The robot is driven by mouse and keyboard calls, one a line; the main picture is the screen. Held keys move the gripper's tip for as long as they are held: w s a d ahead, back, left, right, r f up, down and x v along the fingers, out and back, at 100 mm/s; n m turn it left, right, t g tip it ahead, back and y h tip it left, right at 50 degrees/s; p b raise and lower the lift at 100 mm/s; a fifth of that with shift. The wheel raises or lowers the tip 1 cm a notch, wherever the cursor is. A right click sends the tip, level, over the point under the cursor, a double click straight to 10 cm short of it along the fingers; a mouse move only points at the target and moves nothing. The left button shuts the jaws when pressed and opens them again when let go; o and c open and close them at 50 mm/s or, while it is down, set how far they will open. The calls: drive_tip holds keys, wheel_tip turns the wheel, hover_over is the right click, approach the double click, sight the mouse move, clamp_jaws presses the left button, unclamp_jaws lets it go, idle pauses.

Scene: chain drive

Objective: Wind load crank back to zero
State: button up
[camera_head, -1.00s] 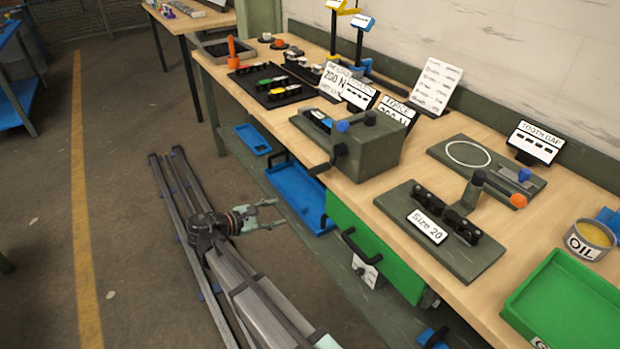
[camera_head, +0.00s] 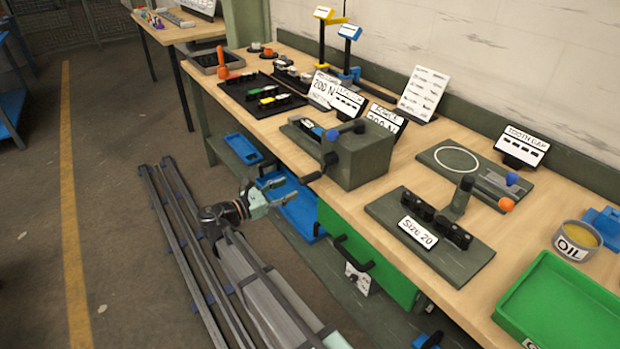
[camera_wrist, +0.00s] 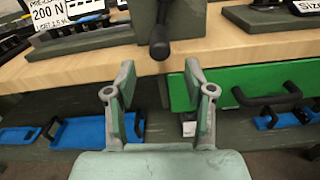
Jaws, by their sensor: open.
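The load crank (camera_head: 322,168) is on the front face of a grey-green box (camera_head: 368,158) at the bench's front edge. Its dark handle sticks out past the edge, toward my gripper. In the wrist view the crank handle (camera_wrist: 160,38) hangs at top centre, above and beyond the fingertips, and its arm runs out of the picture at the top. My gripper (camera_head: 284,192) is open and empty, in front of the bench and below the handle. In the wrist view its two fingers (camera_wrist: 158,85) stand apart with a clear gap, not touching the handle.
A green drawer front (camera_head: 365,255) with a black handle is below the bench top, to the right of my gripper. Blue trays (camera_head: 300,207) lie on the lower shelf behind it. A Size 20 fixture (camera_head: 430,235) stands right of the box. The floor at left is mostly clear.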

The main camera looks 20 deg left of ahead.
sight(310, 179)
drive_tip(key=x, duration=0.9)
drive_tip(key=shift+f+p, duration=0.1)
drive_tip(key=shift+p, duration=0.3)
clamp_jaws()
